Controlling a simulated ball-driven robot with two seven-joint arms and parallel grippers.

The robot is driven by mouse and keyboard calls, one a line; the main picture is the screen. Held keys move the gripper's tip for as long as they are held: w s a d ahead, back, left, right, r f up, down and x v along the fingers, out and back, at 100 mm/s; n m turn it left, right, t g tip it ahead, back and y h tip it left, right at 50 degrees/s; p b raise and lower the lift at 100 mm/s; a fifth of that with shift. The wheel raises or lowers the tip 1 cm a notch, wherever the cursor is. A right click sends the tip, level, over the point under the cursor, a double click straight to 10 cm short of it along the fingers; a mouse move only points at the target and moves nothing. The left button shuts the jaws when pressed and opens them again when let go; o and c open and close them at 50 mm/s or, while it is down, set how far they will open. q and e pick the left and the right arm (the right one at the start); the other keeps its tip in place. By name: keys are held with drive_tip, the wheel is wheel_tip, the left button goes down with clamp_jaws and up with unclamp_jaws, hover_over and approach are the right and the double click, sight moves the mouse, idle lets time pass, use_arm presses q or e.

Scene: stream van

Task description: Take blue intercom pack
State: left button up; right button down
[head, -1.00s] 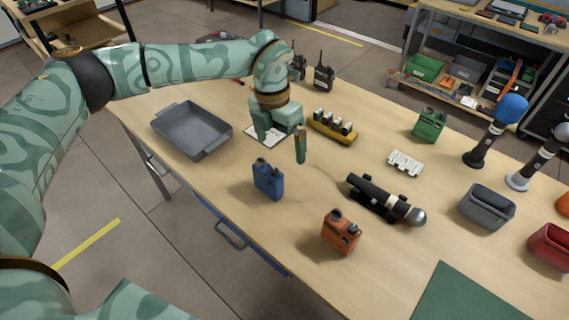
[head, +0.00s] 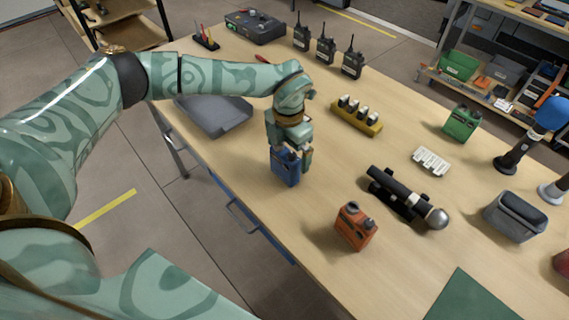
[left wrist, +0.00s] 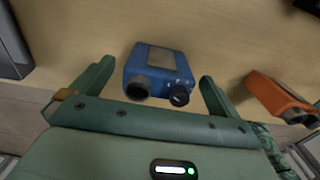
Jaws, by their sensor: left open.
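The blue intercom pack (head: 286,170) stands on the table near its front left edge, below my left gripper (head: 290,160) in the head view. In the left wrist view, the blue pack (left wrist: 158,72) lies between and a little beyond the open fingers of my left gripper (left wrist: 152,88). Its two dark knobs and a grey panel face the camera. I see space on both sides of it, and no finger clearly touches it. In the head view the gripper hides part of the pack's top. My right gripper is not in view.
An orange pack (head: 355,227) stands to the right of the blue one and also shows in the left wrist view (left wrist: 279,97). A microphone in a black cradle (head: 400,195), a yellow battery holder (head: 357,118) and a grey tray (head: 214,116) are nearby. A green pack (head: 462,123) stands farther back.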

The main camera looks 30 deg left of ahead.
use_arm(q)
wheel_tip(320, 180, down, 4)
drive_tip(key=shift+s+a+f+b, duration=0.1)
drive_tip(key=shift+s+b, duration=0.05)
drive_tip(key=shift+b, duration=0.35)
drive_tip(key=shift+d, duration=0.2)
drive_tip(key=shift+a, duration=0.1)
drive_tip(key=c, duration=1)
drive_tip(key=shift+r, duration=0.2)
drive_tip(key=shift+c, duration=0.8)
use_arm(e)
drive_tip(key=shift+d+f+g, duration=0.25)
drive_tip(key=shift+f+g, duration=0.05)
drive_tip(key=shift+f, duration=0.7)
use_arm(q)
drive_tip(key=shift+r, duration=0.1)
